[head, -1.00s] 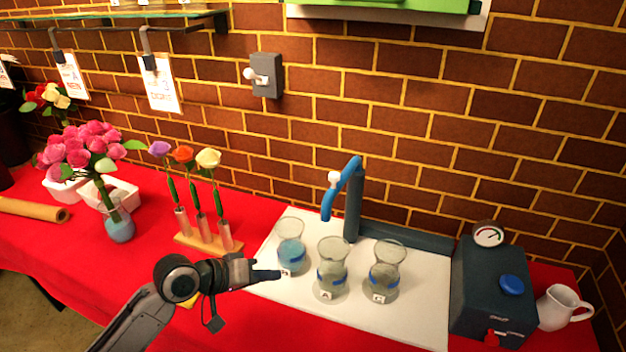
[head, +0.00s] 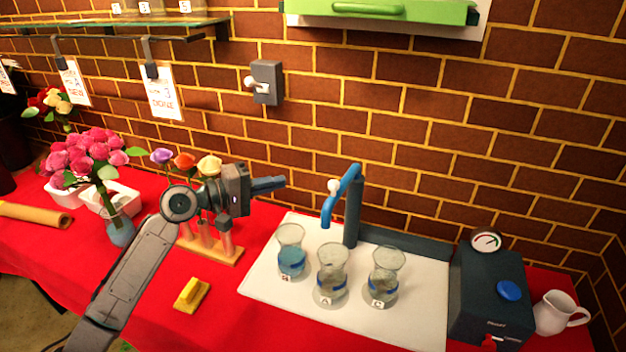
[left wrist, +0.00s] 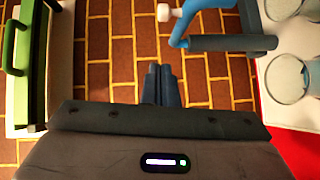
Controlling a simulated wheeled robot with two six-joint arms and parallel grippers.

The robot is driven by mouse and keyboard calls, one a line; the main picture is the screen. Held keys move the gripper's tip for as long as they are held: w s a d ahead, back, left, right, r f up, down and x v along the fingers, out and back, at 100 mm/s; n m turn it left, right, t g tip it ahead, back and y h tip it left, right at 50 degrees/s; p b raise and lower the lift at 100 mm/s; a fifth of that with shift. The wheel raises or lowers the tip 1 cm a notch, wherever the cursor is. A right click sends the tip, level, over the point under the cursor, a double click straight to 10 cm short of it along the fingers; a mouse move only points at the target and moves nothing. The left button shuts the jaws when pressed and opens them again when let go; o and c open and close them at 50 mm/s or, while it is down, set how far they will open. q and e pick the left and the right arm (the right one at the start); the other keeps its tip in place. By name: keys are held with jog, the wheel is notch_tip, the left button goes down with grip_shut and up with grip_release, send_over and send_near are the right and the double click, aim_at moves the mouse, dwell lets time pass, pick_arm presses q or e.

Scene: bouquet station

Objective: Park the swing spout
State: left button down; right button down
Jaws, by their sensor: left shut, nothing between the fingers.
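The blue swing spout (head: 342,193) stands on a dark post at the back of the white board, with a white knob near its top. Its end hangs above and between the left and middle glass vases. In the left wrist view the spout (left wrist: 188,18) is at the top, beyond my fingers. My left gripper (head: 284,183) is shut and empty, to the left of the spout and apart from it, at about the height of the spout's top. Its closed fingers (left wrist: 161,88) also show in the left wrist view. My right gripper is not seen.
Three glass vases (head: 332,272) stand on the white board (head: 410,322) below the spout. A dark box with a gauge (head: 487,290) and a white jug (head: 556,313) are at the right. A flower rack (head: 215,252) stands behind my left arm. A yellow block (head: 192,294) lies in front.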

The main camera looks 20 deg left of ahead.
pick_arm(q)
jog(key=w+d+f+p, duration=0.1)
jog(key=w+d+p, duration=0.3)
jog(key=d, duration=0.4)
jog(key=shift+a, duration=0.1)
dwell(0.3)
